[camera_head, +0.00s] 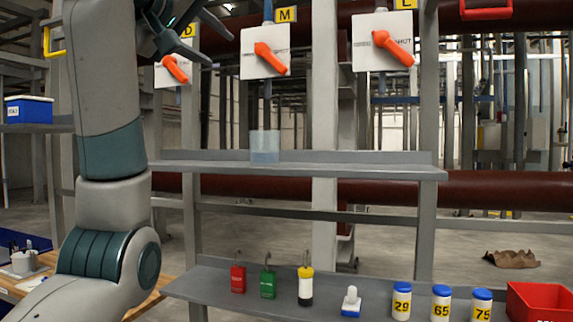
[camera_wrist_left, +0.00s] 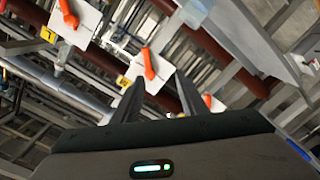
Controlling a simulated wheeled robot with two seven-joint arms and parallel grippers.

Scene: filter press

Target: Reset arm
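My left arm (camera_head: 110,130) rises along the left side of the head view, bent at the elbow and raised. My left gripper (camera_head: 222,50) is at the top, in front of the upper panels and just left of the panel marked M (camera_head: 264,65). Its two dark fingers are spread apart with nothing between them. In the left wrist view the gripper (camera_wrist_left: 159,78) also shows open and empty, with orange-handled panels beyond the fingers. My right gripper is not in view.
Orange handles (camera_head: 271,58) sit on white panels, including one marked L (camera_head: 383,42). A clear container (camera_head: 265,146) stands on the upper shelf (camera_head: 350,170).

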